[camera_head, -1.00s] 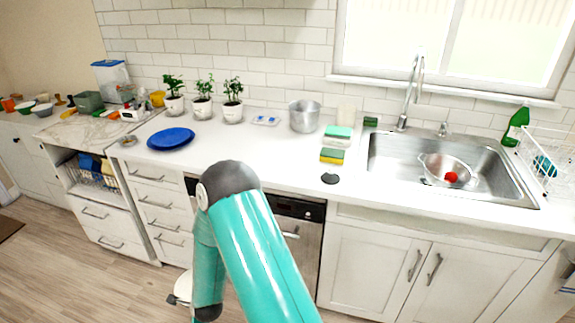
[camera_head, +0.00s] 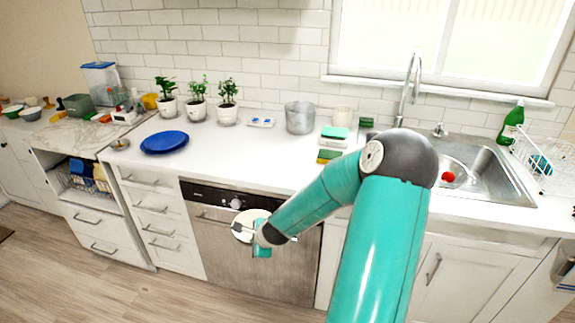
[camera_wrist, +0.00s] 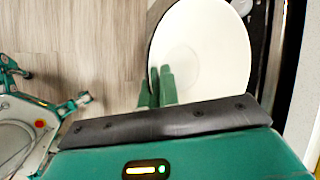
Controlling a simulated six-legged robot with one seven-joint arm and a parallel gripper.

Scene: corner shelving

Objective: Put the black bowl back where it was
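A round bowl-like dish (camera_head: 241,222) is at my gripper (camera_head: 254,233), in front of the dishwasher and below the counter edge. No clearly black bowl shows elsewhere.
The white counter (camera_head: 240,150) holds a blue plate (camera_head: 164,142), potted plants (camera_head: 197,100), a metal pot (camera_head: 300,117) and sponges (camera_head: 331,145). My arm covers part of the sink (camera_head: 490,175), where a red item (camera_head: 448,176) lies. Small bowls (camera_head: 31,113) stand far left.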

